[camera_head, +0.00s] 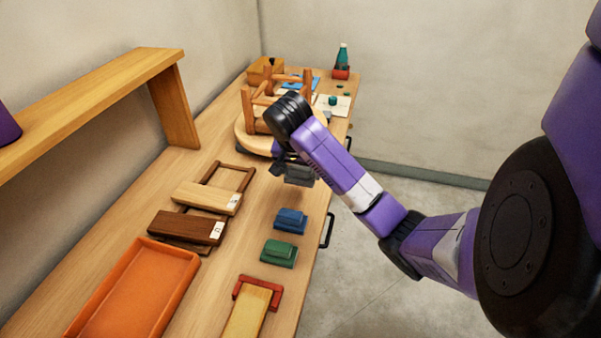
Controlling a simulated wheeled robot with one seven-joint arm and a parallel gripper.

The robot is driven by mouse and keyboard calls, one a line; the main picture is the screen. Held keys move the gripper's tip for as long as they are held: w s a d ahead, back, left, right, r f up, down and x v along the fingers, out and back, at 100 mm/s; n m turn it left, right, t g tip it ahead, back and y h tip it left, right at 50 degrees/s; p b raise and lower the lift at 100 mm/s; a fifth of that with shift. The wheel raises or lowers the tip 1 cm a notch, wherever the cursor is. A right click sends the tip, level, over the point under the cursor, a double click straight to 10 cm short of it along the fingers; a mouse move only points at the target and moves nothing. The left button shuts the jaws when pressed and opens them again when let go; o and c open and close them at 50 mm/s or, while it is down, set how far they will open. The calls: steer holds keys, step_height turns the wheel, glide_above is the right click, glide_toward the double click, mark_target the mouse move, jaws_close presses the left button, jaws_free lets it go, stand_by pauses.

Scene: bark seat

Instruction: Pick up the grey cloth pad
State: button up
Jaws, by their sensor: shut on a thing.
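The grey cloth pad (300,176) is in my gripper (284,166), at the end of my purple arm in the middle of the head view. The gripper is shut on the pad. The pad appears to be above the bench, but the exact height is hard to tell from this angle. The fingertips are small and partly hidden by the wrist and the pad.
A blue pad (290,220) and a green pad (279,253) lie on the wooden bench (240,225) in front of the gripper. Wooden blocks (206,198) and an orange tray (137,292) lie left. A round stool seat (250,138) with upright legs stands behind.

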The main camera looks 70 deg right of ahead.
mark_target(301, 167)
steer(key=r+p, duration=0.2)
steer(key=r, duration=0.1)
steer(key=r+p, duration=0.2)
steer(key=r, duration=0.1)
steer(key=r+p, duration=0.2)
steer(key=r, duration=0.1)
steer(key=shift+w+d, duration=0.25)
steer(key=shift+w, duration=0.1)
steer(key=shift+r, duration=0.2)
steer(key=shift+s+a+r+p, duration=0.15)
steer(key=shift+s+p, duration=0.25)
steer(key=shift+p, duration=0.1)
steer(key=shift+a+r, duration=0.1)
steer(key=shift+r, duration=1.2)
